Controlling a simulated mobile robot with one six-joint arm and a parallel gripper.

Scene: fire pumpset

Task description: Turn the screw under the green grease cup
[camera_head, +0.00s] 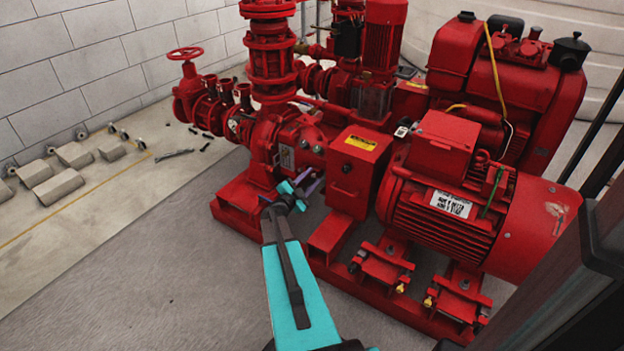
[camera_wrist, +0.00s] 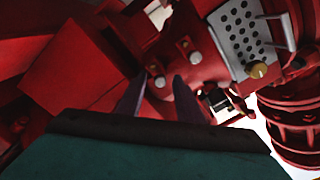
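My gripper (camera_head: 310,183) is at the left side of the red pump set, beside the pump casing. In the wrist view its two purple-grey fingers (camera_wrist: 159,88) are apart, with nothing clearly held between them. A small grey screw head (camera_wrist: 160,82) shows in the gap between the fingertips; I cannot tell how far beyond them it is. A second grey screw head (camera_wrist: 183,44) sits further up on the same red casing. I cannot make out a green grease cup clearly in either view, so I cannot tell which screw belongs to it.
A brass knob (camera_wrist: 258,70) and a perforated plate (camera_wrist: 240,35) are right of the fingers in the wrist view. A red box (camera_head: 357,172) and the motor (camera_head: 455,205) stand right of my gripper. Open floor (camera_head: 150,265) lies to the left.

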